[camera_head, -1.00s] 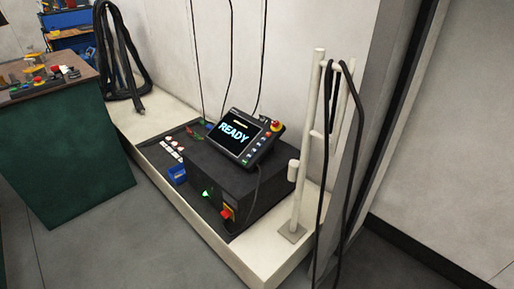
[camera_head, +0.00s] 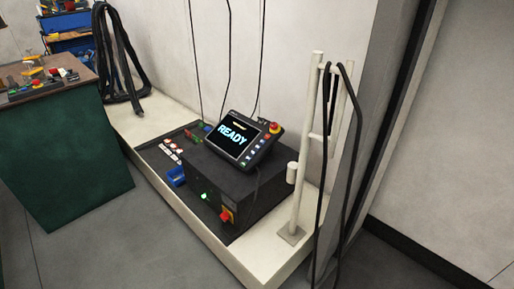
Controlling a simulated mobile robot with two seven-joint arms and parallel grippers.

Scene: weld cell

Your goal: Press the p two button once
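Small buttons (camera_head: 250,157) run along the pendant's right side, below a red knob on yellow (camera_head: 274,127). Their labels are too small to read, so I cannot tell which one is p two. Neither of my grippers is in view.
The box stands on a pale plinth (camera_head: 240,255) beside white posts (camera_head: 304,150) with hanging black cables. A green bench (camera_head: 75,155) stands at left. Floor in front is clear.

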